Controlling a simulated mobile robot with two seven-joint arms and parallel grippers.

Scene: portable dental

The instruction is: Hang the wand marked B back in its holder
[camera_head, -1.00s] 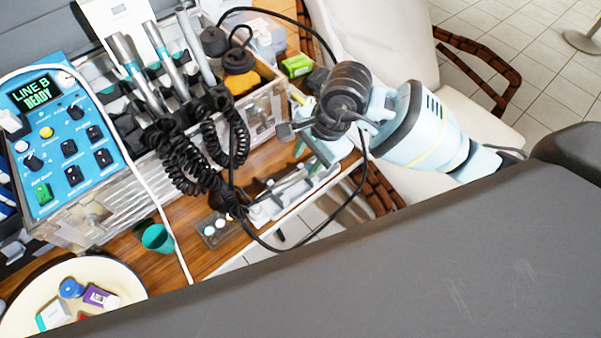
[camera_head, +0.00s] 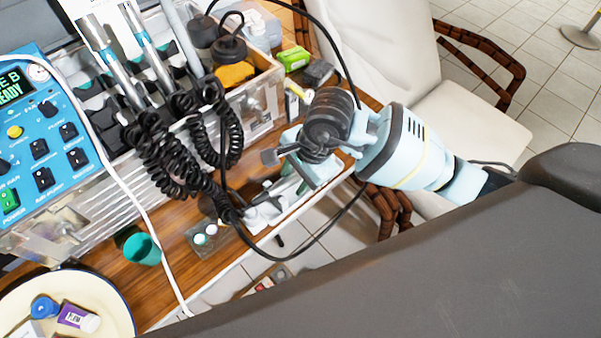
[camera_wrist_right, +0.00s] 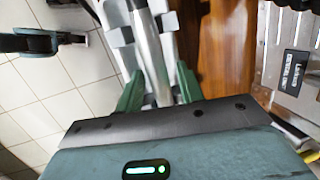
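A silver wand (camera_wrist_right: 150,50) lies in a pale cradle (camera_head: 268,217) at the table's front edge; no letter on it is readable. My right gripper (camera_head: 300,172) is over this cradle in the head view. In the right wrist view its green fingers (camera_wrist_right: 158,92) stand apart on both sides of the wand, with gaps visible, so it looks open. Several silver wands (camera_head: 118,72) stand upright in the holder rack (camera_head: 255,98) at the back, with black coiled cables (camera_head: 165,165) hanging in front. My left gripper is not in view.
A blue control unit (camera_head: 38,125) with a partly cut-off display stands left. A teal cup (camera_head: 142,249), a round tray (camera_head: 118,300) and a small tray with white cups (camera_head: 205,238) are on the table. A black cable loops around my right gripper. A dark padded surface (camera_head: 400,270) fills the front.

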